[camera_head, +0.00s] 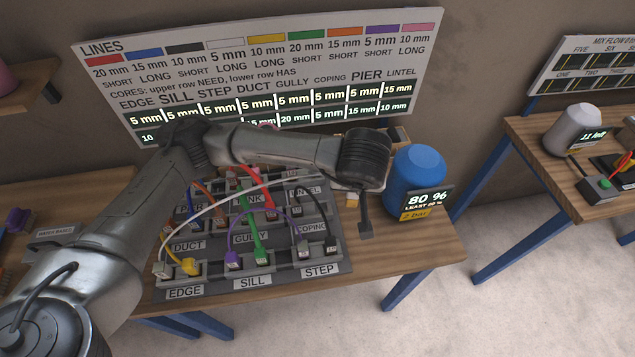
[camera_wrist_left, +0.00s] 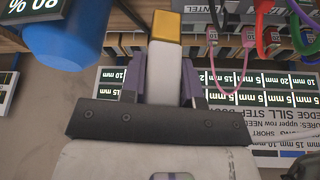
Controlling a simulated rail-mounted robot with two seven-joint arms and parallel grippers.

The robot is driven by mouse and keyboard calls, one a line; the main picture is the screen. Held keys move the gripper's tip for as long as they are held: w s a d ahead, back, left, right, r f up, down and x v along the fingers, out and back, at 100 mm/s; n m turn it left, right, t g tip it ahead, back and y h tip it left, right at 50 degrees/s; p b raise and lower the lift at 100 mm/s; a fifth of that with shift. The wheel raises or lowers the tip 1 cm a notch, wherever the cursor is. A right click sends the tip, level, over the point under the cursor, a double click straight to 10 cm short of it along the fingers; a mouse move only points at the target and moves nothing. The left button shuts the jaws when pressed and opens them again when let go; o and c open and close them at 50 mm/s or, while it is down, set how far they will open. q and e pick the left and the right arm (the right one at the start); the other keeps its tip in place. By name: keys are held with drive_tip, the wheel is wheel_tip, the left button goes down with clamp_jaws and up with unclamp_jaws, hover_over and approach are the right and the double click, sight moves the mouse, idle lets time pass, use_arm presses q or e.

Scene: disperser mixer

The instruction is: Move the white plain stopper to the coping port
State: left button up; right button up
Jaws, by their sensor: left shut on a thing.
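My left gripper (camera_wrist_left: 166,85) is shut on the white stopper (camera_wrist_left: 165,72), which has a gold-yellow end pointing away from the palm. In the head view the left arm reaches across the port panel, and a small part of the stopper (camera_head: 352,201) shows under the wrist, between the panel and the blue tank. It is held to the right of the panel. The COPING label (camera_head: 311,228) is at the panel's right side, above STEP; the arm and cables partly hide the ports there, so I cannot tell its socket clearly. My right gripper is not in view.
The blue tank (camera_head: 418,172), with an 80 % display, stands close right of my left gripper. Several coloured cables loop over the port panel (camera_head: 285,284). The LINES board (camera_head: 262,75) stands behind. The table's front right is clear.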

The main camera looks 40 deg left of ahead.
use_arm(q)
drive_tip(key=w+a+f+m+g+h+p, duration=0.1)
drive_tip(key=a+f+m, duration=0.4)
drive_tip(key=m, duration=1.1)
drive_tip(key=w+a+f+m+g+h+p, duration=0.1)
drive_tip(key=a+f+m+g+h+p, duration=0.2)
drive_tip(key=m, duration=1.3)
wheel_tip(320, 180, down, 4)
drive_tip(key=shift+a+f+m+g+h+p, duration=0.1)
drive_tip(key=shift+a+m+g+h+p, duration=0.25)
drive_tip(key=shift+a+g+h, duration=0.85)
